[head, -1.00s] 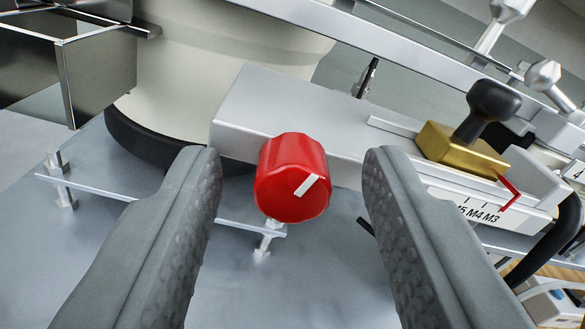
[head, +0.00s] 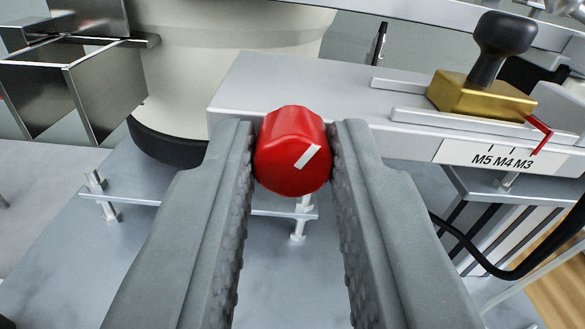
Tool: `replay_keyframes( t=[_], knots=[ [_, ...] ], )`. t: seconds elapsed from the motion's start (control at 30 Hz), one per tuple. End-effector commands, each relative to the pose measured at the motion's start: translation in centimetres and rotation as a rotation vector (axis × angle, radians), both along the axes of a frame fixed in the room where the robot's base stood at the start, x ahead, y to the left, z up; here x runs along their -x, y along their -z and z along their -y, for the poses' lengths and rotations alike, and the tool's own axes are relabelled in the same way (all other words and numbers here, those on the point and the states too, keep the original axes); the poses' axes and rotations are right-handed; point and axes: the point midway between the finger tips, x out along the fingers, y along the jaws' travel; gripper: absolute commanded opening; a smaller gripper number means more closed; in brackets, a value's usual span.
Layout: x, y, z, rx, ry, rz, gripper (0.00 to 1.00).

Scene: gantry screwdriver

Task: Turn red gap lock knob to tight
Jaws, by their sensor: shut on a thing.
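The red gap lock knob (head: 285,150) sits on the end of a grey metal bar (head: 300,88) in the head view. A white pointer mark on its face slants from lower left to upper right. My gripper (head: 292,160) has one grey textured finger on each side of the knob, and both touch its sides. It is shut on the knob. No tight or loose marking shows near the knob.
A brass slider (head: 482,97) with a black handle (head: 502,45) and red pointer sits on the bar at right, above an M5 M4 M3 scale (head: 500,157). A cream cylinder (head: 215,60) stands behind. Open metal bins (head: 85,70) are at upper left. A black cable (head: 510,272) hangs at right.

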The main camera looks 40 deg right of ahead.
Motion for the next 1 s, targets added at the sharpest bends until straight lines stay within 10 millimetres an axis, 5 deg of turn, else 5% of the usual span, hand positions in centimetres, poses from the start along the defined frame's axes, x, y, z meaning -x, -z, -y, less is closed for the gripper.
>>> replay_keyframes(
  t=[1.0],
  knots=[
    [0.06,0.09,0.06,-0.759,0.000,0.512,0.00]
  ],
)
